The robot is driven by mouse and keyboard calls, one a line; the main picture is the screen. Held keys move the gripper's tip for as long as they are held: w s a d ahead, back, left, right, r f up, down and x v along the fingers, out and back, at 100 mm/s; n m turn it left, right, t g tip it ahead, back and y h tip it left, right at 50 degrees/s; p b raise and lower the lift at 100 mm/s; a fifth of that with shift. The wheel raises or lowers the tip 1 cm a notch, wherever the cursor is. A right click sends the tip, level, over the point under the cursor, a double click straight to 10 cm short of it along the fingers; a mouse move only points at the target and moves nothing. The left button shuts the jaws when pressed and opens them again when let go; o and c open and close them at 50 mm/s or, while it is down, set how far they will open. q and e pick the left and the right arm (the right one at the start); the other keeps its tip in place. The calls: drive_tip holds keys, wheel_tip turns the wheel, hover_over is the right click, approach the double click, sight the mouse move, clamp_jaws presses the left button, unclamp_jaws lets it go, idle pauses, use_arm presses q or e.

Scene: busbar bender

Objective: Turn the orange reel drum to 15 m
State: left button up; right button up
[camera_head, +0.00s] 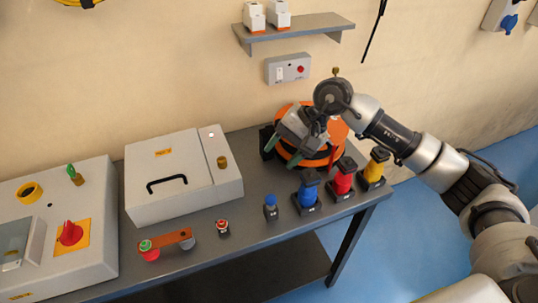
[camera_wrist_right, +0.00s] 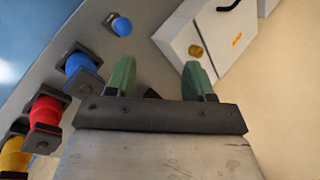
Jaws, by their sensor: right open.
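The orange reel drum (camera_head: 338,131) stands at the back right of the grey bench, against the wall. It has orange faces and a dark body. My right gripper (camera_head: 282,153) is in front of and over it, hiding much of its middle and left side. The green fingers are apart, with nothing seen between them. I cannot tell whether they touch the drum. In the right wrist view the open fingers (camera_wrist_right: 160,80) show, and the drum cannot be made out there. No length mark on the drum is readable. My left gripper is not in view.
Blue (camera_head: 308,187), red (camera_head: 343,176) and yellow (camera_head: 375,166) connectors stand in front of the drum. A light box with a black handle (camera_head: 168,184) stands to its left. A shelf (camera_head: 295,31) and a switch box (camera_head: 288,69) are on the wall above.

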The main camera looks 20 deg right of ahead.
drive_tip(key=shift+s+a+r+m+y, duration=0.1)
drive_tip(key=shift+s+a+m+y, duration=0.15)
drive_tip(key=shift+a+y, duration=0.45)
drive_tip(key=shift+s+a+r+m+y, duration=0.1)
drive_tip(key=shift+s+a+m+y, duration=0.15)
drive_tip(key=shift+a, duration=0.8)
drive_tip(key=shift+w, duration=0.1)
